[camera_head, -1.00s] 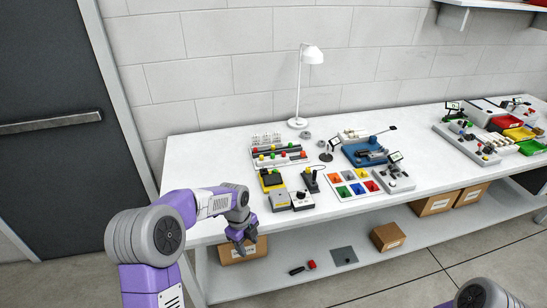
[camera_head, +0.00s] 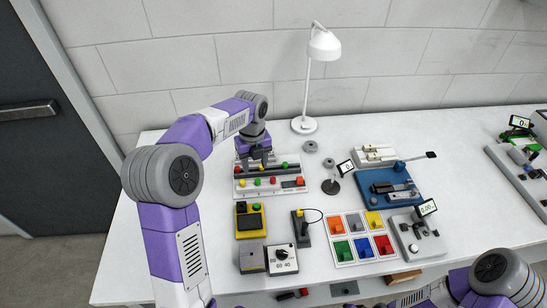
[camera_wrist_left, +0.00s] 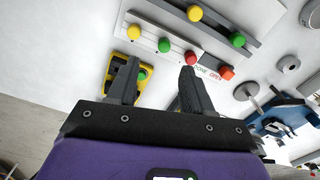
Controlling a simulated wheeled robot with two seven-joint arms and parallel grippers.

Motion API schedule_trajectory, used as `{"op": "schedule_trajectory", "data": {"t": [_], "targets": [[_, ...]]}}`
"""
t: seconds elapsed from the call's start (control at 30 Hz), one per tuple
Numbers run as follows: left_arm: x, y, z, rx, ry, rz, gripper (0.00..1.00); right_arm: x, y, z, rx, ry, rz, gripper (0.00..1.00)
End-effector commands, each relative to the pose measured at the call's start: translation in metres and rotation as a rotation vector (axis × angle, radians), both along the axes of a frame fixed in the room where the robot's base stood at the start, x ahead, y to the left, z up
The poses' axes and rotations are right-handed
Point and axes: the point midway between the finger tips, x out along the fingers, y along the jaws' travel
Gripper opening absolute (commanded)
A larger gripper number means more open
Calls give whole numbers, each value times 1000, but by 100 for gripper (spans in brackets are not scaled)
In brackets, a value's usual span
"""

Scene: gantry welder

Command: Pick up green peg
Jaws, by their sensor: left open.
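My left gripper (camera_head: 257,163) is open and empty, pointing down over the peg rack (camera_head: 309,187) at the back left of the table. In the left wrist view its two fingers (camera_wrist_left: 159,68) are spread apart. A green round-topped peg (camera_wrist_left: 164,45) lies just beyond the gap between the tips, in the rack's front row between a yellow one (camera_wrist_left: 134,31) and a red one (camera_wrist_left: 190,57). A second green ball-topped peg (camera_wrist_left: 237,39) stands in the back row beside a yellow one (camera_wrist_left: 194,13). The gripper partly hides the rack in the head view. My right gripper is out of view.
A yellow box with a green button (camera_head: 256,208) stands in front of the rack. The white lamp (camera_head: 304,124) is behind it to the right.

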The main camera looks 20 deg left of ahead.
Motion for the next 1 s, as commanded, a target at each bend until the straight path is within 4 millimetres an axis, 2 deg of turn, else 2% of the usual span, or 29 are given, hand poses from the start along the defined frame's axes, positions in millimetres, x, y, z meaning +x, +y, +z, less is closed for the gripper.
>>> {"op": "schedule_trajectory", "data": {"t": [0.4,0.7,0.93,1.0], "targets": [[0,-1,-34,-1,2,1,50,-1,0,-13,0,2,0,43],[1,-3,-76,-1,1,0,50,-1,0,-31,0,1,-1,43],[1,-2,-76,-1,1,1,50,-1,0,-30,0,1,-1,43],[1,-2,-76,-1,1,1,40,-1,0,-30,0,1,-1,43]]}}
